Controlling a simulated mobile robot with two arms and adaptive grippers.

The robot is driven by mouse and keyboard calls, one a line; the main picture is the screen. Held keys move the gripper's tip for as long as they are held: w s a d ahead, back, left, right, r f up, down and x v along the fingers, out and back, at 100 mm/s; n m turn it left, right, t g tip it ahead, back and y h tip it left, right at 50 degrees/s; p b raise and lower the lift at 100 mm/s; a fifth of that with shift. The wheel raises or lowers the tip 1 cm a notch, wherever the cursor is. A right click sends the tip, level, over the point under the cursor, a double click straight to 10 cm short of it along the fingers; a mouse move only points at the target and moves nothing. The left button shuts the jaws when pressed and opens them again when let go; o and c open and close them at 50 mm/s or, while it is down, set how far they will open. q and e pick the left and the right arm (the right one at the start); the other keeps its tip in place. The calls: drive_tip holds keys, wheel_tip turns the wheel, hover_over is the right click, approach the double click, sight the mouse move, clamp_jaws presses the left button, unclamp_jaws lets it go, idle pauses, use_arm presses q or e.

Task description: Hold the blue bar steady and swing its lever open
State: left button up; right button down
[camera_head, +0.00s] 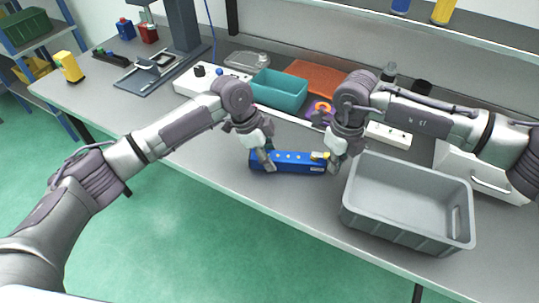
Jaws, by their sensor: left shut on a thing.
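The blue bar (290,164) lies on the grey workbench near its front edge, running left to right. Small yellow and light marks show along its top. A yellow piece (319,156), which looks like the lever, sits at its right end. My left gripper (265,159) points down and is shut on the bar's left end. My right gripper (332,160) is at the bar's right end, close beside the yellow piece. Its fingers are small and partly hidden, so I cannot tell whether it touches the lever or is open.
A grey crate (367,222) stands on the bench just right of the bar. The bench (215,160) is clear left of the bar.

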drive_tip(key=shift+r, duration=0.15)
wheel_tip(320, 180, up, 7)
drive_tip(key=s, duration=0.1)
drive_tip(key=shift+a, duration=0.25)
idle(0.7)
use_arm(q)
drive_tip(key=o, duration=1.3)
